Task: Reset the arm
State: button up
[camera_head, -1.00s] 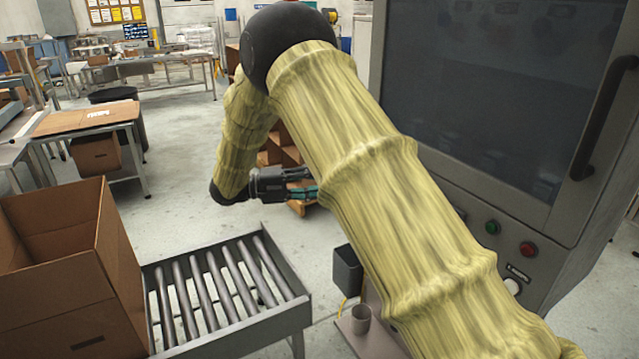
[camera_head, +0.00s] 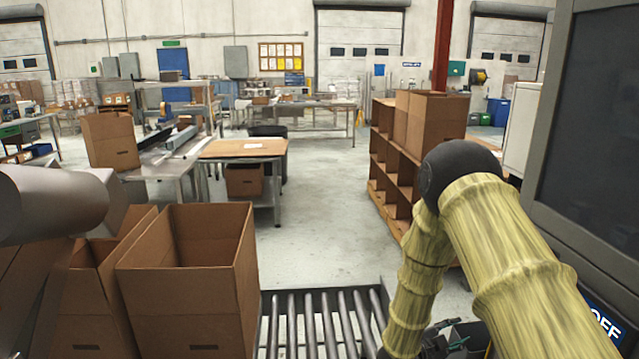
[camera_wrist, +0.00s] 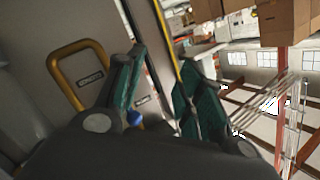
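My arm, in a yellow-green sleeve, folds down at the right of the head view, its elbow joint in front of the brown shelf. My gripper (camera_head: 455,338) sits low at the bottom edge of the head view, partly cut off and partly behind the arm. In the wrist view my gripper (camera_wrist: 158,88) shows two teal-padded fingers standing apart with a gap between them. Nothing is held between them. The wrist view is tilted.
A roller conveyor (camera_head: 323,325) lies left of my gripper, with an open cardboard box (camera_head: 190,300) at its left. A cubby shelf (camera_head: 388,165) stands behind my arm. A dark-screened machine (camera_head: 590,150) is close at the right. The floor (camera_head: 310,215) ahead is clear.

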jog(key=s+a+f+n+g+y, duration=0.1)
jog(key=s+a+f+n+y, duration=0.4)
jog(key=s+f, duration=0.5)
jog(key=s+a+f+n+g+y, duration=0.1)
jog(key=s+a+f+n+y, duration=0.1)
jog(key=s+f+n+y, duration=0.6)
jog(key=s+a+f+n+g, duration=0.1)
jog(key=s+a+n+g, duration=0.1)
jog(key=s, duration=0.7)
jog(key=s+a+f+n+g, duration=0.2)
jog(key=s, duration=0.6)
jog(key=s+a+f+n+g+y, duration=0.1)
jog(key=s+a+f+n+g, duration=0.1)
jog(key=s, duration=0.7)
jog(key=shift+s+f, duration=0.25)
jog(key=shift+s, duration=0.05)
jog(key=shift+a, duration=0.1)
